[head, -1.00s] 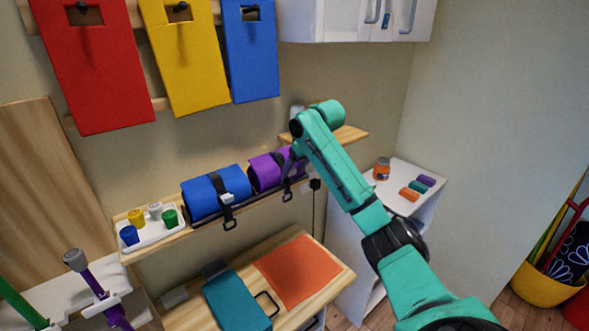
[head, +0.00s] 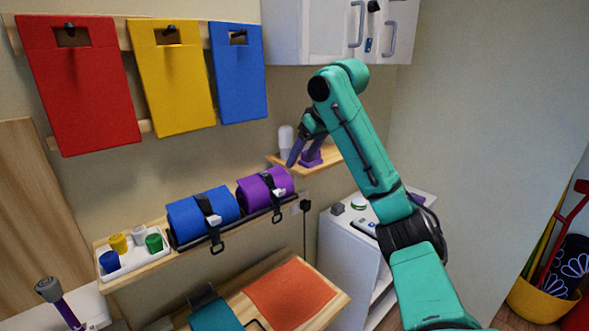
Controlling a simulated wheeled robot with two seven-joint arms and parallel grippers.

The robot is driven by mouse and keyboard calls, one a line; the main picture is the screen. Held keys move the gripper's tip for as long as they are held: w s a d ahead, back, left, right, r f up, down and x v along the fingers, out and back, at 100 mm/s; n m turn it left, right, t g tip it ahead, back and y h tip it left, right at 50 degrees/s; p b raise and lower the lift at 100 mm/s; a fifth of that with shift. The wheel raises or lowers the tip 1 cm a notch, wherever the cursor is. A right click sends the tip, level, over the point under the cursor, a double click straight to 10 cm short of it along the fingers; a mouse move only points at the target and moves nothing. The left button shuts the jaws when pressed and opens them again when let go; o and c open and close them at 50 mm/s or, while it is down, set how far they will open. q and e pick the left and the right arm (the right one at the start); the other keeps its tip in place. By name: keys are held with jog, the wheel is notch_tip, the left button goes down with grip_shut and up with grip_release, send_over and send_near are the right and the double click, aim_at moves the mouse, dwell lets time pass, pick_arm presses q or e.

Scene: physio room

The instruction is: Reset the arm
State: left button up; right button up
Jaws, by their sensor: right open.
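My right arm (head: 365,150) is teal and reaches up from the lower right, bent at a high elbow. Its right gripper (head: 304,150) hangs at the front of the small wooden wall shelf (head: 350,158), above and right of the purple roll. The gripper is open; its fingers are small and partly overlap what is behind them. I cannot tell if they touch the purple object (head: 326,157) on that shelf. My left gripper is not in view.
A white bottle (head: 286,140) stands on the small shelf. The long shelf below holds a blue roll (head: 200,215), a purple roll (head: 262,190) and a white tray (head: 132,262) of cups. A white wall cabinet (head: 310,30) hangs above; a low white cabinet (head: 345,255) stands behind my arm.

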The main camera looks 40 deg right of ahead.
jog(key=shift+w, duration=0.1)
dwell(0.3)
